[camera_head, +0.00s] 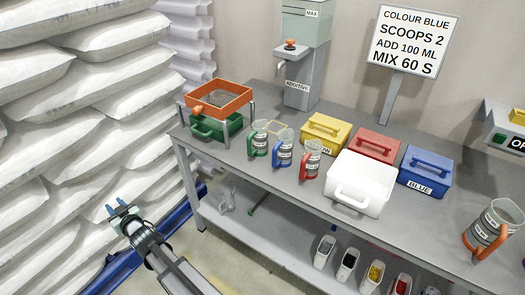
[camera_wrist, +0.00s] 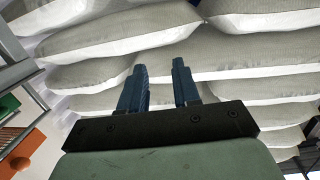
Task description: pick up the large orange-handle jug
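The large jug (camera_head: 488,230) with an orange handle stands upright at the right end of the grey bench, near its front edge. My gripper (camera_head: 117,208) is at the lower left in the head view, in front of the stacked sacks and far from the jug. In the wrist view my gripper (camera_wrist: 160,85) has its two blue fingers apart with nothing between them. The jug does not show in the wrist view.
Three small jugs with green (camera_head: 259,138), blue (camera_head: 284,148) and red (camera_head: 311,160) handles stand mid-bench. Yellow (camera_head: 326,132), red (camera_head: 374,145), blue (camera_head: 425,172) and white (camera_head: 361,183) boxes stand right of them. White sacks (camera_head: 60,95) fill the left. Bench top (camera_head: 425,222) is clear left of the large jug.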

